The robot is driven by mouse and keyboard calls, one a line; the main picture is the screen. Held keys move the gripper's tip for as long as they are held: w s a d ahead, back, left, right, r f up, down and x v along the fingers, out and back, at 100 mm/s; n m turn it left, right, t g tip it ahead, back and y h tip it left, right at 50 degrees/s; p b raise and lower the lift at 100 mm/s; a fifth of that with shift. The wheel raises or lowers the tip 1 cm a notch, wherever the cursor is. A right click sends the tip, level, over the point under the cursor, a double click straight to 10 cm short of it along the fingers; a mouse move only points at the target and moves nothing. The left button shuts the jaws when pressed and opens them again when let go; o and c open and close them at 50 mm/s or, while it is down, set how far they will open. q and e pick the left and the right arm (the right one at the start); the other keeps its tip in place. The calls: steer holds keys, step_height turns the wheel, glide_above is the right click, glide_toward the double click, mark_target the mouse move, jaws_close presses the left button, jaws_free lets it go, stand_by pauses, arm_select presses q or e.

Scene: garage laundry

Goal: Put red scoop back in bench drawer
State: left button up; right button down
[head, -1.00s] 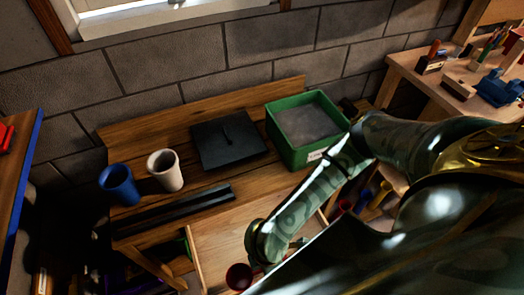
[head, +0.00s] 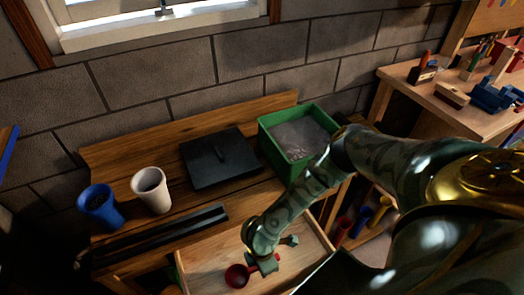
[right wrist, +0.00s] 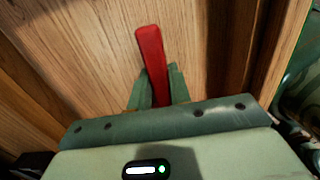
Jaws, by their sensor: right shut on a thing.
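The red scoop (head: 237,275) is held by my right gripper (head: 262,266) over the open bench drawer (head: 205,262), with its round bowl to the left of the fingers. In the right wrist view, its red handle (right wrist: 150,50) stands between the two green fingers (right wrist: 152,92), which are shut on it. Pale wood lies behind the handle there. I cannot tell whether the scoop touches the drawer floor. The drawer is pulled out from under the wooden bench, and my right arm hides part of it. My left gripper is not in view.
On the bench stand a blue cup (head: 100,207), a white cup (head: 151,190), a flat black lid (head: 219,158) and a green bin (head: 296,140) with grey contents. A long black bar (head: 160,236) lies along the front edge. A workbench with tools (head: 450,92) stands at right.

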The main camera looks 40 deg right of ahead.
steer(key=c, duration=1.3)
jaws_free()
step_height(320, 180, up, 12)
steer(key=p, duration=0.4)
steer(key=shift+a, duration=0.15)
